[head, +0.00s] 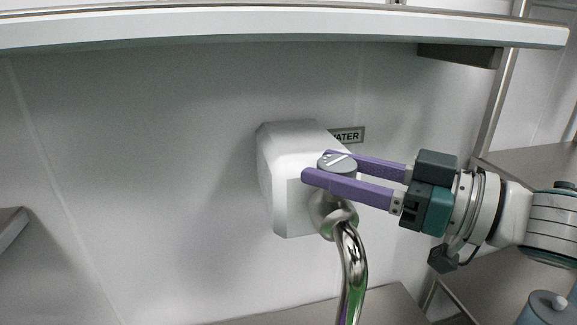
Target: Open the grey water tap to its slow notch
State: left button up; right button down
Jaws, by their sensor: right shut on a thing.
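The water tap is a pale grey box (290,165) on the wall with a round grey knob (336,161) at its front and a curved shiny metal spout (350,260) below. A light line marks the knob's top. My right gripper (318,165) reaches in from the right, with one purple finger on each side of the knob, shut on it. The near finger hides part of the knob's lower side. My left gripper is out of view.
A sign reading "WATER" (348,135), partly covered, is on the wall behind the tap. A long white shelf (250,22) runs above. A grey surface (385,306) lies below the spout. A grey-blue lidded container (548,309) stands at lower right.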

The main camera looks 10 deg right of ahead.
jog(key=shift+c, duration=1.2)
grip_release()
jog(key=shift+s+d+f, duration=0.15)
jog(key=shift+s+d, duration=0.1)
jog(key=shift+d, duration=0.05)
jog(key=b+v, duration=0.4)
jog(key=v, duration=0.5)
jog(key=shift+s, duration=0.1)
